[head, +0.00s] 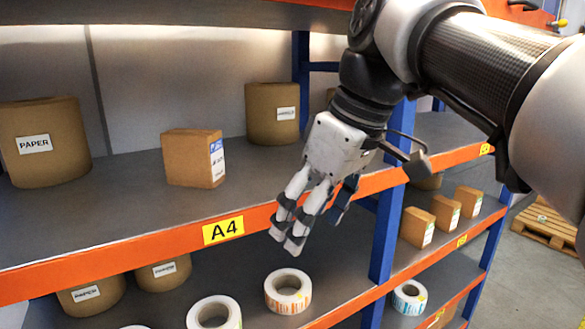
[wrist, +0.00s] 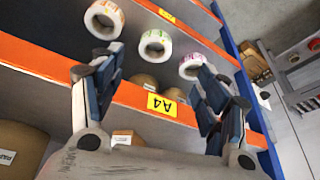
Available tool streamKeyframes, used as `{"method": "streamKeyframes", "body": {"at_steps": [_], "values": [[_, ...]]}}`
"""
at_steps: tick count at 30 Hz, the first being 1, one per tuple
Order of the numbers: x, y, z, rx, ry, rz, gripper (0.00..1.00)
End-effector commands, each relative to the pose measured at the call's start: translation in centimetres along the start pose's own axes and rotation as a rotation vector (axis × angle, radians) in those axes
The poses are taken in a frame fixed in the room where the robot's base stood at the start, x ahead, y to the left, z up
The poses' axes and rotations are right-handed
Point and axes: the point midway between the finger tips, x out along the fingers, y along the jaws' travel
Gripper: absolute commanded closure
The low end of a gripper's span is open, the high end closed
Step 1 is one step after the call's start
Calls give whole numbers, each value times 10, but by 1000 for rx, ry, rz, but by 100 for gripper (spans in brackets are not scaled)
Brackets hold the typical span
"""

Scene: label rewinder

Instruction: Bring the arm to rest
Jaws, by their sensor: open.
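My gripper (head: 310,217) is open and empty. In the head view it hangs from my arm in front of the orange shelf edge, to the right of the A4 label (head: 223,230), with its fingers pointing down. In the wrist view my gripper (wrist: 154,95) shows two dark-padded fingers spread apart, with the A4 label (wrist: 161,105) between them. Nothing is between the fingers. My arm reaches in from the upper right of the head view.
Blue-and-orange shelving (head: 120,252) fills the view. The upper shelf holds a cardboard box (head: 190,158) and paper rolls (head: 45,140). Label rolls (head: 288,291) lie on the lower shelf, below the gripper. Small boxes (head: 417,227) stand farther right. A wooden pallet (head: 547,222) lies on the floor.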

Motion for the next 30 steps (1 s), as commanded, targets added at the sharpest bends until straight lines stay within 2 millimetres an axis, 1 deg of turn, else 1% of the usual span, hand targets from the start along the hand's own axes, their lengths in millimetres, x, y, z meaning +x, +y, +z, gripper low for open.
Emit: {"method": "streamKeyframes", "body": {"at_steps": [1,2,5,6,8,9,11,12,15,18,21,23,30], "values": [[4,-2,17,60,-3,23,32],[8,-3,27,102,-5,38,32],[24,-7,66,248,-4,99,32],[31,-9,83,307,-4,124,32],[44,-13,108,389,-1,161,32],[54,-16,126,444,2,184,32],[69,-21,152,522,8,221,32],[79,-24,169,569,13,244,32],[104,-33,207,673,27,293,32],[126,-40,235,748,40,328,32],[139,-45,253,793,50,349,32],[144,-47,258,807,52,356,32],[147,-47,262,817,54,359,32]]}}
